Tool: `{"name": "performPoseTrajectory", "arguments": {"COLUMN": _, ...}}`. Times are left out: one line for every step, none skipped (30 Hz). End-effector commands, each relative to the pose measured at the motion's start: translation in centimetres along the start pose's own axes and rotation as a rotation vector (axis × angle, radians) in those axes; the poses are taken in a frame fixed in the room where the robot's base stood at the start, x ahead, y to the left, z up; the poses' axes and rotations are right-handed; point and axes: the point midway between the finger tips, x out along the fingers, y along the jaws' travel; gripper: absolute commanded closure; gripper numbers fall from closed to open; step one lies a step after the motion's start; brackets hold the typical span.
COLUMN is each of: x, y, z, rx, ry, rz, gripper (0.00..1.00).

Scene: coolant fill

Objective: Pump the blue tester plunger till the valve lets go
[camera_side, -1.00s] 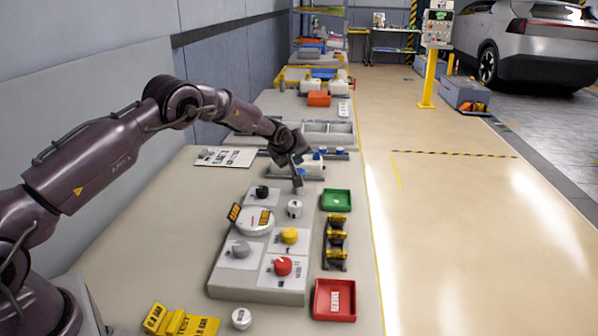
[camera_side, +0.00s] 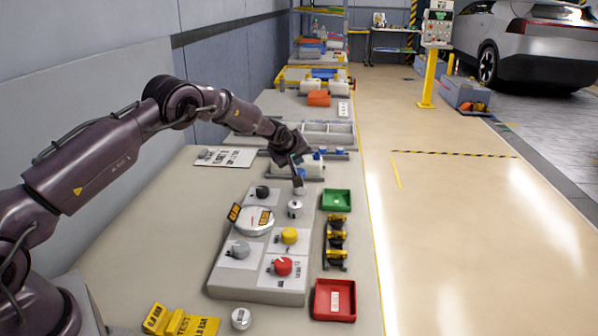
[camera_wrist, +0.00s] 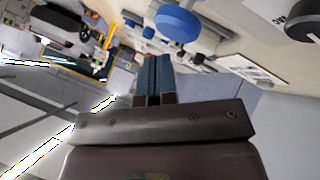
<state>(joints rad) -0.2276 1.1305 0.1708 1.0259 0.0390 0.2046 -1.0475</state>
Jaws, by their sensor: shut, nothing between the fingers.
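My gripper (camera_side: 299,189) is shut and empty, pointing down just behind a small white cylinder (camera_side: 294,208) at the far end of the grey panel. I cannot tell whether the fingertips touch the cylinder. In the wrist view the shut fingers (camera_wrist: 152,62) lie side by side, and a large blue round cap (camera_wrist: 178,23) shows just beyond their tips, apart from them in the picture. In the side view small blue caps (camera_side: 317,155) show behind my gripper, near a white tank (camera_side: 313,170). I cannot tell which blue part is the tester plunger.
The grey panel (camera_side: 257,290) carries a gauge (camera_side: 255,220) and black, grey, yellow and red knobs (camera_side: 283,266). A green tray (camera_side: 336,200), yellow-black clips (camera_side: 336,238) and a red tray (camera_side: 333,300) line its right side. The bench at left is mostly clear.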

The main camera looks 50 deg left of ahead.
Motion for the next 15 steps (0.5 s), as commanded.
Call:
{"name": "performPoseTrajectory", "arguments": {"x": 0.00, "y": 0.00, "z": 0.00, "rx": 0.000, "ry": 0.000, "rz": 0.000, "gripper": 1.00}}
{"name": "performPoseTrajectory", "arguments": {"x": 0.01, "y": -0.01, "z": 0.01, "rx": 0.000, "ry": 0.000, "rz": 0.000, "gripper": 1.00}}
{"name": "performPoseTrajectory", "arguments": {"x": 0.04, "y": -0.03, "z": 0.03, "rx": 0.000, "ry": 0.000, "rz": 0.000, "gripper": 1.00}}
{"name": "performPoseTrajectory", "arguments": {"x": 0.08, "y": -0.06, "z": 0.07, "rx": 0.000, "ry": 0.000, "rz": 0.000, "gripper": 1.00}}
{"name": "performPoseTrajectory", "arguments": {"x": 0.13, "y": -0.10, "z": 0.11, "rx": 0.000, "ry": 0.000, "rz": 0.000, "gripper": 1.00}}
{"name": "performPoseTrajectory", "arguments": {"x": 0.22, "y": -0.17, "z": 0.17, "rx": 0.000, "ry": 0.000, "rz": -0.001, "gripper": 1.00}}
{"name": "performPoseTrajectory", "arguments": {"x": 0.29, "y": -0.22, "z": 0.22, "rx": 0.000, "ry": 0.000, "rz": -0.001, "gripper": 1.00}}
{"name": "performPoseTrajectory", "arguments": {"x": 0.36, "y": -0.27, "z": 0.28, "rx": 0.000, "ry": 0.000, "rz": 0.000, "gripper": 1.00}}
{"name": "performPoseTrajectory", "arguments": {"x": 0.46, "y": -0.33, "z": 0.34, "rx": 0.001, "ry": 0.000, "rz": 0.000, "gripper": 1.00}}
{"name": "performPoseTrajectory", "arguments": {"x": 0.52, "y": -0.36, "z": 0.38, "rx": 0.001, "ry": 0.000, "rz": 0.000, "gripper": 1.00}}
{"name": "performPoseTrajectory", "arguments": {"x": 0.56, "y": -0.39, "z": 0.40, "rx": 0.001, "ry": 0.000, "rz": 0.000, "gripper": 1.00}}
{"name": "performPoseTrajectory", "arguments": {"x": 0.59, "y": -0.41, "z": 0.42, "rx": 0.001, "ry": 0.001, "rz": 0.000, "gripper": 1.00}}
{"name": "performPoseTrajectory", "arguments": {"x": 0.59, "y": -0.41, "z": 0.43, "rx": 0.001, "ry": 0.001, "rz": 0.001, "gripper": 1.00}}
{"name": "performPoseTrajectory", "arguments": {"x": 0.59, "y": -0.40, "z": 0.42, "rx": 0.001, "ry": 0.001, "rz": 0.001, "gripper": 1.00}}
{"name": "performPoseTrajectory", "arguments": {"x": 0.59, "y": -0.40, "z": 0.42, "rx": 0.001, "ry": 0.001, "rz": 0.001, "gripper": 1.00}}
